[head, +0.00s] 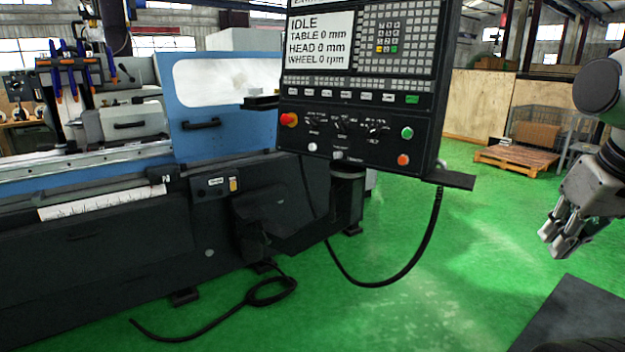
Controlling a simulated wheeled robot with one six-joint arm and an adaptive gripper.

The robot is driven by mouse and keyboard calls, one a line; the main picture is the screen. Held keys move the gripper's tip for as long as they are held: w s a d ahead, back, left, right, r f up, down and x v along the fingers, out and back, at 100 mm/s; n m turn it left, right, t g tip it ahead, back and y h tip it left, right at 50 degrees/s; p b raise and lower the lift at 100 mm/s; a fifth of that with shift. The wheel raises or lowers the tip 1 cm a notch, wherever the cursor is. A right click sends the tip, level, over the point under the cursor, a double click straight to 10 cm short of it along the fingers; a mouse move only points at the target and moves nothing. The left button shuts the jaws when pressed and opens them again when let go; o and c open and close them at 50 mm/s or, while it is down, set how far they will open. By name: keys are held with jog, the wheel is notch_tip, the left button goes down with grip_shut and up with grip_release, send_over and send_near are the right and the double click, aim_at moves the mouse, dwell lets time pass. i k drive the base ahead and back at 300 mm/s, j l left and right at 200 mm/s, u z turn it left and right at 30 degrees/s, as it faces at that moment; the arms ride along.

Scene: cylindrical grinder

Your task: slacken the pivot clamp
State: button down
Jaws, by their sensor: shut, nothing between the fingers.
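The cylindrical grinder (110,245) fills the left half of the head view, with a dark base and a blue sliding guard (205,137). I cannot clearly make out a pivot clamp. A white scale strip (103,203) runs along the front of the machine, with a small dark piece marked in white at its right end. My gripper (557,246) is at the right edge, pointing down, shut and empty. It is above the green floor, well apart from the machine.
Another hose (215,320) lies on the floor at front. A wooden pallet (515,160) stands at back right. The green floor (450,280) between panel and gripper is clear.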

aim_at(259, 224)
jog(key=i+j+u, duration=0.25)
jog(key=i+j, duration=0.65)
jog(key=j, duration=0.35)
jog(key=i+j+u, duration=0.3)
jog(key=i+j, duration=0.7)
jog(key=j, duration=0.05)
